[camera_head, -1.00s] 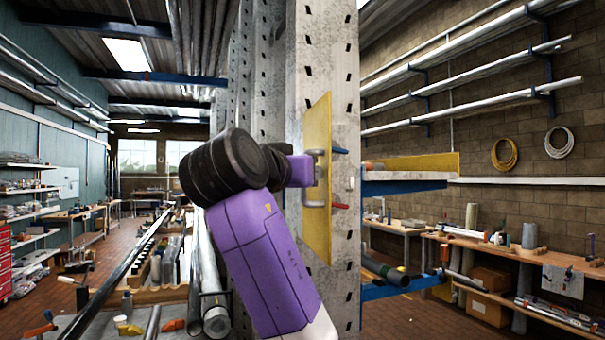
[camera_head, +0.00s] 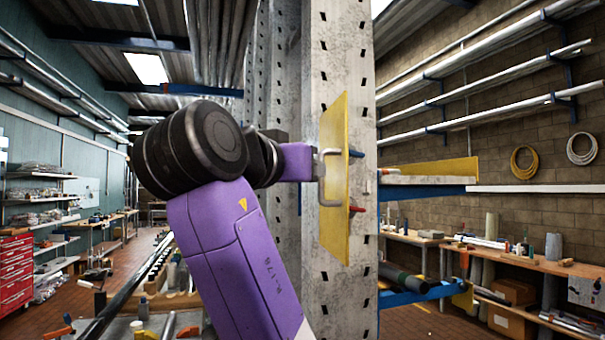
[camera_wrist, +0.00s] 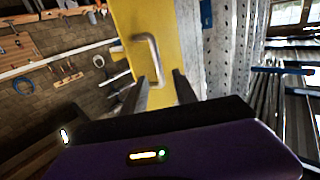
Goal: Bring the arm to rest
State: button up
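My gripper (camera_wrist: 159,74) shows two dark fingers spread apart in the wrist view, with nothing seen clamped between them. In the head view my gripper (camera_head: 315,165) is at the left face of a yellow plate (camera_head: 338,225), close to its grey U-shaped handle (camera_head: 327,190). The handle also shows in the wrist view (camera_wrist: 151,50), just beyond and partly between the fingertips; I cannot tell whether they touch it. The plate stands upright against the perforated grey mast (camera_head: 352,60). My purple arm is bent, its dark elbow-like joint at left of the plate.
A blue pin (camera_head: 356,154) and a red pin (camera_head: 357,209) stick out right of the plate. A blue-edged shelf (camera_head: 425,190) stands right of the mast. Long bars and a bench lie at lower left. Brick floor is open beyond them.

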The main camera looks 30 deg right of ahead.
jog(key=w+a+r+n+t, duration=0.2)
jog(key=a+r+n+t, duration=0.2)
jog(key=r+t, duration=0.2)
jog(key=w+a+f+n+t+y, duration=0.4)
jog(key=a+f+n+t+y, duration=0.15)
jog(key=f, duration=0.25)
jog(key=s+a+f+n+y, duration=0.1)
jog(key=s+f+y, duration=0.15)
jog(key=f, duration=0.65)
jog(key=s+a+f+n+y, duration=0.2)
jog(key=f+y, duration=0.2)
jog(key=f, duration=0.5)
jog(key=s+a+f+n+y, duration=0.1)
jog(key=s+f+y, duration=0.15)
jog(key=f, duration=0.65)
jog(key=s+d+f+m+g, duration=0.1)
jog(key=s+d+f+g, duration=0.1)
jog(key=s+f, duration=0.7)
jog(key=s+d+f+g, duration=0.1)
jog(key=s+f+g, duration=0.2)
jog(key=s+f, duration=0.6)
jog(key=s+d+f+m+g, duration=0.1)
jog(key=s+f, duration=0.9)
jog(key=s, duration=1.4)
jog(key=shift+d+m+g, duration=0.35)
jog(key=shift+d+g, duration=0.3)
jog(key=shift+d, duration=0.2)
